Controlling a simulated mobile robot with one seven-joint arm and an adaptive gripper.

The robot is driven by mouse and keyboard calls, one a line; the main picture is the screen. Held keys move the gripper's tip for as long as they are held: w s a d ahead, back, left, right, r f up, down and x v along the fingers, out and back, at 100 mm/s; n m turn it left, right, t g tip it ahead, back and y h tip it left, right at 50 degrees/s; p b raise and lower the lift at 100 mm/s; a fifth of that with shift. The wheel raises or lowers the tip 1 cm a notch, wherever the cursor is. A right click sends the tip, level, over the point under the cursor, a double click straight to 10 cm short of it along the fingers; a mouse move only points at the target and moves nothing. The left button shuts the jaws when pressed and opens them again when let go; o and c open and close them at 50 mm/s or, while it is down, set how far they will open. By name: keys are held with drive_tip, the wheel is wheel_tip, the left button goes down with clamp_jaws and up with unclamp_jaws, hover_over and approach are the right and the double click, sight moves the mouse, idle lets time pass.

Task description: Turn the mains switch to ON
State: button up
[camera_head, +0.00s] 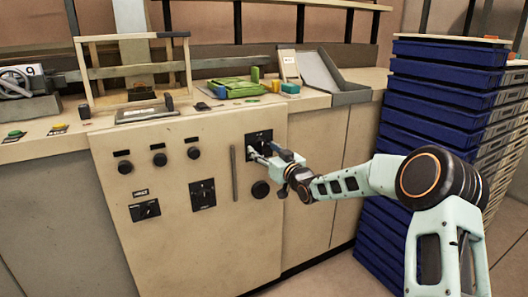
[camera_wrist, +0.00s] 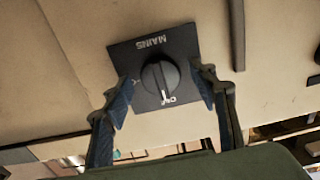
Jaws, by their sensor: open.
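The mains switch (camera_wrist: 160,77) is a round dark knob on a black square plate lettered MAINS, which appears upside down in the wrist view. A white pointer line on the knob points down in that view, towards small lettering at the plate's lower edge that I cannot read surely. In the head view, the switch plate (camera_head: 259,137) is at the upper right of the beige cabinet front, partly hidden by my gripper (camera_head: 264,155). In the wrist view my gripper (camera_wrist: 165,90) is open, one finger on each side of the knob, with gaps visible between fingers and knob.
A vertical bar handle (camera_head: 234,173) is left of the switch, and a round black knob (camera_head: 261,189) sits below it. Other switches (camera_head: 202,194) are further left. Stacked blue trays (camera_head: 430,110) stand to the right, close to my arm.

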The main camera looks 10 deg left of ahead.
drive_tip(key=c, duration=1.1)
drive_tip(key=shift+m, duration=0.3)
drive_tip(key=m+p, duration=0.1)
drive_tip(key=m, duration=0.2)
drive_tip(key=shift+r, duration=0.1)
drive_tip(key=m+p, duration=0.1)
drive_tip(key=m, duration=0.4)
drive_tip(key=shift+p, duration=0.4)
drive_tip(key=m, duration=0.5)
drive_tip(key=shift+m, duration=0.4)
drive_tip(key=shift+a+m+b, duration=0.1)
drive_tip(key=shift+m+b, duration=0.4)
drive_tip(key=shift+m, duration=1.3)
